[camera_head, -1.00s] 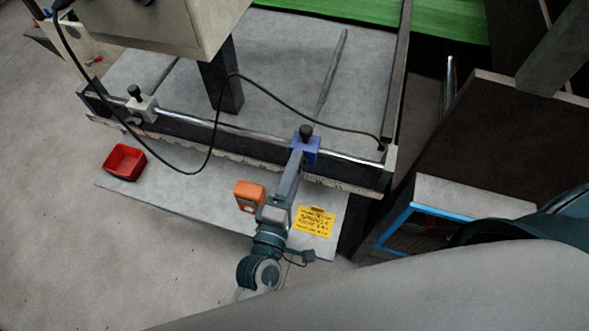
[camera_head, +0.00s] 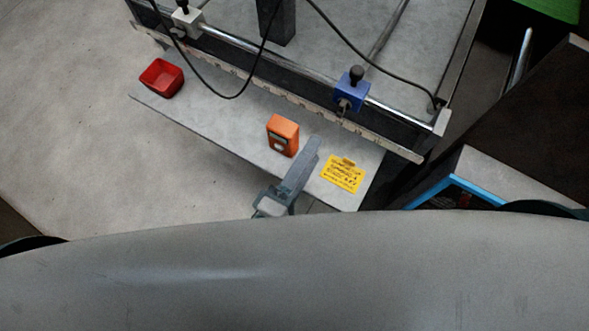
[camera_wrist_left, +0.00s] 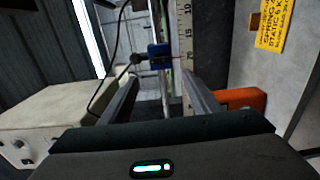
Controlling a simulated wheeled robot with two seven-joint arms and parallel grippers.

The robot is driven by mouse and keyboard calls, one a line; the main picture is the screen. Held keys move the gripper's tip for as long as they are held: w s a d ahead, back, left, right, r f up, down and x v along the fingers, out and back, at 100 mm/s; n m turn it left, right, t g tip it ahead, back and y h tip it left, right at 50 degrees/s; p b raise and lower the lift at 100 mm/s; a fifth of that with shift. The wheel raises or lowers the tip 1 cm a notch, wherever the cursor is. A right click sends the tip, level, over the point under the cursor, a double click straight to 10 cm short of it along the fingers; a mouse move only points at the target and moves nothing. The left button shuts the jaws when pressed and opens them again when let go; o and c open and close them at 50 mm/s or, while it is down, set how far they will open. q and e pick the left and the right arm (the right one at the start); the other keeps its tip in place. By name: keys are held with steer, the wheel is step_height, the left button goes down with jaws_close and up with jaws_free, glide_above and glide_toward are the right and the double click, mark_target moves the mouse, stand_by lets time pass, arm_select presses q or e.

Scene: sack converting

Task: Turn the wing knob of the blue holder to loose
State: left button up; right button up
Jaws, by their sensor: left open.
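The blue holder (camera_head: 350,94) sits on the chrome rail, with a black round knob (camera_head: 356,74) on top. A small greyish piece, apparently the wing knob (camera_head: 344,104), shows on its front face; its turn position is too small to tell. In the left wrist view the blue holder (camera_wrist_left: 159,54) is ahead, between and beyond the fingertips. My left gripper (camera_head: 312,142) is open and empty, apart from the holder and on its near side, over the grey shelf. Its two spread fingers (camera_wrist_left: 160,88) show in the wrist view. My right gripper is not in view.
An orange device (camera_head: 283,134) stands left of my left gripper; a yellow label (camera_head: 343,174) lies to its right. A red tray (camera_head: 161,78) and a white holder (camera_head: 186,22) are further left. A black cable hangs across the rail. A ruler strip (camera_head: 300,104) runs below it.

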arm_select(q)
steer(key=shift+b+v, duration=0.85)
steer(key=shift+v, duration=2)
steer(key=s+a+f+m+g+y+b, duration=0.1)
steer(key=a+f+m+g+y+b, duration=0.2)
steer(key=f, duration=2)
steer(key=s+a+f+m+g+y+b, duration=0.15)
steer(key=a+f+m+g, duration=0.35)
steer(key=f, duration=1.7)
steer(key=s+a+f+m+g+y+b, duration=0.1)
steer(key=s+a+f+m+g+y, duration=0.1)
steer(key=s+a+f, duration=0.7)
steer(key=s+a+f+m+g+y+b, duration=0.1)
steer(key=s+a+f+m+g+y, duration=0.2)
steer(key=s+a+f, duration=0.7)
step_height(320, 180, down, 7)
steer(key=shift+a+m+g+b, duration=0.2)
steer(key=shift+m+g+b, duration=0.1)
steer(key=shift+m+g, duration=0.15)
